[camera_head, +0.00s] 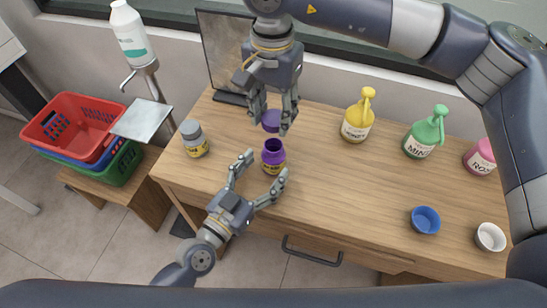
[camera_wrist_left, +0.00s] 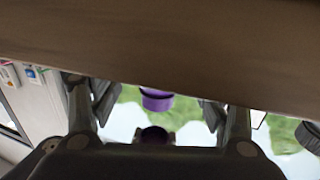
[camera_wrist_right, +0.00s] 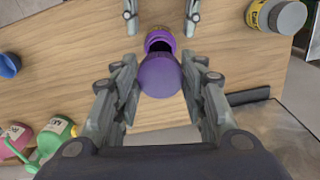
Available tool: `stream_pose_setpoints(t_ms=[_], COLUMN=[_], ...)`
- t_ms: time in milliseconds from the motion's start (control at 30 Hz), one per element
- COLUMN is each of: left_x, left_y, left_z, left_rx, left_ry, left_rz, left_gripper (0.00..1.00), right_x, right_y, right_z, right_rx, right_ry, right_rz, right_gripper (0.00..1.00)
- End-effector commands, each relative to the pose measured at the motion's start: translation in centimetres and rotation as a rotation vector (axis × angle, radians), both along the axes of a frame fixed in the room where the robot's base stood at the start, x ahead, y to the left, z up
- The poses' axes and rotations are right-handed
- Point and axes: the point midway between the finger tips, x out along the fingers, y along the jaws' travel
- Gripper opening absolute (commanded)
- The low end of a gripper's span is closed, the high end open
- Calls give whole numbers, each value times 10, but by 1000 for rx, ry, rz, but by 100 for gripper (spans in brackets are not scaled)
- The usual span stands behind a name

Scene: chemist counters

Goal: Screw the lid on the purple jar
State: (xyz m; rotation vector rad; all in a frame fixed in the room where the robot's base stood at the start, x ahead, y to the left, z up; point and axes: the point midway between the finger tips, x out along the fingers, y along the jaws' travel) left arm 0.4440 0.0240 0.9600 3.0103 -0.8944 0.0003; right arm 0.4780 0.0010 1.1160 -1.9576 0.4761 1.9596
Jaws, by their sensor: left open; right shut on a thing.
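The purple jar (camera_head: 273,162) stands upright and open on the wooden counter near its front edge. The open jaws of my left gripper (camera_head: 265,166) are on either side of it, apart from it. My right gripper (camera_head: 271,119) is shut on the purple lid (camera_head: 271,121) and holds it above and slightly behind the jar. In the right wrist view, the lid (camera_wrist_right: 160,76) partly covers the jar (camera_wrist_right: 160,40), and the left fingers (camera_wrist_right: 161,16) flank the jar. In the left wrist view, the jar's top (camera_wrist_left: 156,99) shows past the counter edge.
A grey-lidded jar (camera_head: 195,139) stands left of the purple jar. Behind right are yellow (camera_head: 357,118), green (camera_head: 424,135) and pink (camera_head: 480,157) bottles. A blue bowl (camera_head: 425,219) and white bowl (camera_head: 490,237) sit at right. A dark screen (camera_head: 224,52) stands at the back.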

Motion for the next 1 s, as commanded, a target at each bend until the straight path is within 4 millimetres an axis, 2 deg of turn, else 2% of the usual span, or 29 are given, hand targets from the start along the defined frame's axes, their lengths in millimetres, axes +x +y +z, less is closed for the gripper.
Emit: stream_pose_setpoints(t_ms=[200,567,667,867,900,1000], left_x=[18,21,21,21,21,21], left_y=[-11,-14,-14,-13,-13,-13], left_z=[0,0,0,0,0,0], left_rx=[-1,0,0,1,0,0], left_ry=[1,1,1,1,1,1], left_rz=[0,0,0,0,0,0], left_gripper=[70,70,52,6,3,3], right_x=[0,0,0,0,0,0], right_y=[0,0,0,0,0,0], right_z=[0,0,0,0,0,-2], right_rx=[0,0,0,0,0,-1], right_ry=[0,0,0,0,0,0], right_rz=[0,0,0,0,0,0], right_gripper=[30,30,30,30,30,30])
